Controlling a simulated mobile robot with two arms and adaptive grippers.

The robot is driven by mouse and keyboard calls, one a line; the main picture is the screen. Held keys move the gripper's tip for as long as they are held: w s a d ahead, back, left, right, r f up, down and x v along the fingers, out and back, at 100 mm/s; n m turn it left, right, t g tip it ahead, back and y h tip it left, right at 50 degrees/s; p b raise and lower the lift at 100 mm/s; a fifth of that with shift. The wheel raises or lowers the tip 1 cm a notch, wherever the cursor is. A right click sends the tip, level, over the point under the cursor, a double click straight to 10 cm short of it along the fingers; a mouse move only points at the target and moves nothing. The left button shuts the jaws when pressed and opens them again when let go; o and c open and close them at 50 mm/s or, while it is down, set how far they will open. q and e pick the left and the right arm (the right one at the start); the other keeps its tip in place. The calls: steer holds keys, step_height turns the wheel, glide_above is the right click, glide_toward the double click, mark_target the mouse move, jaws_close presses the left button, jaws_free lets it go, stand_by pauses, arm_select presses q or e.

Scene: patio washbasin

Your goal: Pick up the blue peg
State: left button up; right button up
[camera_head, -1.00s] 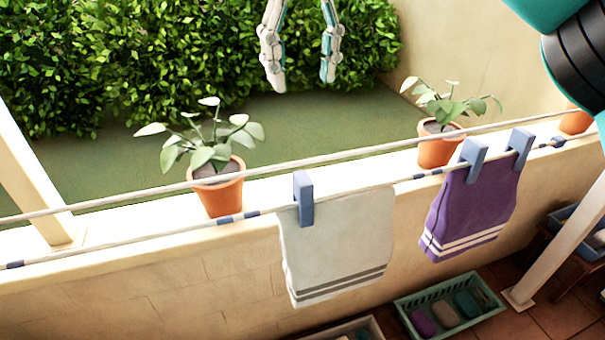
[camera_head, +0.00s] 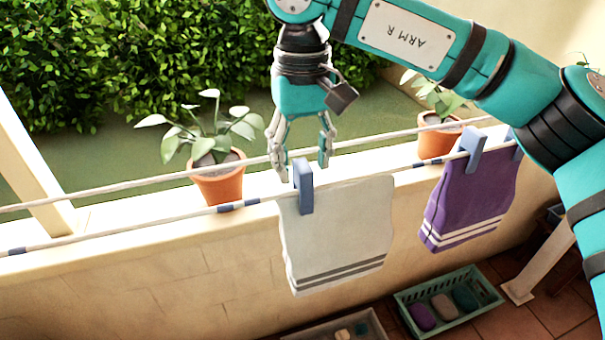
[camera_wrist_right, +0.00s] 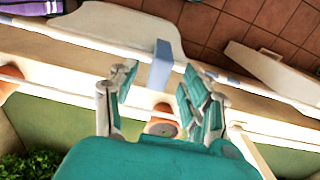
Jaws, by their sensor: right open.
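The blue peg (camera_head: 304,187) sits upright on the front clothesline and clips the top edge of the white towel (camera_head: 337,235). Two more blue pegs (camera_head: 473,150) hold the purple towel (camera_head: 468,203) to the right. My right gripper (camera_head: 303,168) points down, open and empty, with its fingertips on either side of the top of the white towel's peg. In the right wrist view the peg (camera_wrist_right: 160,66) shows just beyond and between the open fingers (camera_wrist_right: 158,82). My left gripper is not in view.
Two lines run above a low wall (camera_head: 130,262). Potted plants (camera_head: 218,187) stand on the wall, one (camera_head: 437,143) partly behind my right arm. A green basket (camera_head: 447,303) and a tray (camera_head: 345,327) are on the floor below. A hedge (camera_head: 150,60) is behind.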

steer(key=shift+d+f, duration=0.1)
steer(key=shift+f, duration=0.95)
steer(key=c, duration=0.9)
steer(key=shift+c, duration=0.2)
